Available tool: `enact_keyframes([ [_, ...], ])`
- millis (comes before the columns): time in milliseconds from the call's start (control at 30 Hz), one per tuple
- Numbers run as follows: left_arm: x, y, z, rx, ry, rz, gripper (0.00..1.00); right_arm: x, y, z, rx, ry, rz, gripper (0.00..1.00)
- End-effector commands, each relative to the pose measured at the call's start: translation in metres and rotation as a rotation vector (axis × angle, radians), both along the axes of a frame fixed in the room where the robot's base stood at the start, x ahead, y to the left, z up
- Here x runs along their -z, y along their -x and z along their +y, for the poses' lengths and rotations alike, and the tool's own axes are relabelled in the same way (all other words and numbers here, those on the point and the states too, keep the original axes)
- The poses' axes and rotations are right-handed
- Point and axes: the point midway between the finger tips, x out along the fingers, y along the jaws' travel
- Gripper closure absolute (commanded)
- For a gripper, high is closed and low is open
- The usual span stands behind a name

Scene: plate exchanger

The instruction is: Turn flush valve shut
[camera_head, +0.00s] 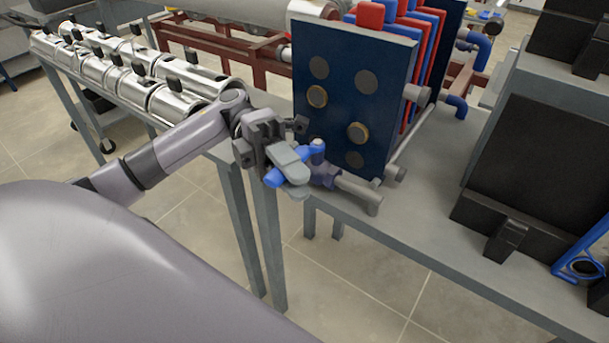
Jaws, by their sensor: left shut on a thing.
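The flush valve (322,174) sits on a grey pipe stub in front of the dark blue plate exchanger (345,110), near the table's front edge. Its blue handle (275,180) lies across the front of the valve. My left gripper (288,168) comes in from the left and is shut on the blue handle. Its grey fingers cover part of the handle and valve body. The exact angle of the handle against the pipe is hard to tell. My right gripper is not in view.
The grey table (420,235) carries the exchanger, with red and blue plates behind its front. Black cases (530,165) and a blue tool (582,262) stand at right. Shiny metal cylinders (125,75) lie on another table at left. Tiled floor is open below.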

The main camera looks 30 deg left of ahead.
Motion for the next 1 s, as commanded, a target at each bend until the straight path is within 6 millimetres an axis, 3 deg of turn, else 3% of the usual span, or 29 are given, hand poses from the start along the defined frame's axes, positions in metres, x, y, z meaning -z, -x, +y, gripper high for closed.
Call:
enact_keyframes([
  [667, -0.0011, 0.0031, 0.0066, 0.016, 0.002, -0.001, 1.00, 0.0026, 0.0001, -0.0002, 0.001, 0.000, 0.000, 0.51],
  [700, -0.0012, 0.0030, 0.0066, 0.016, 0.002, -0.001, 0.64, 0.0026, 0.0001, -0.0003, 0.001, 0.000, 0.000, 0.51],
  [733, -0.0011, 0.0030, 0.0066, 0.016, 0.002, -0.001, 0.56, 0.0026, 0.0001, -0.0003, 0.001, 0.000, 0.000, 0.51],
  [1000, -0.0004, 0.0032, 0.0061, 0.016, 0.000, -0.001, 0.56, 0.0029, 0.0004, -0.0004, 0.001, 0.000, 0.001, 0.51],
])
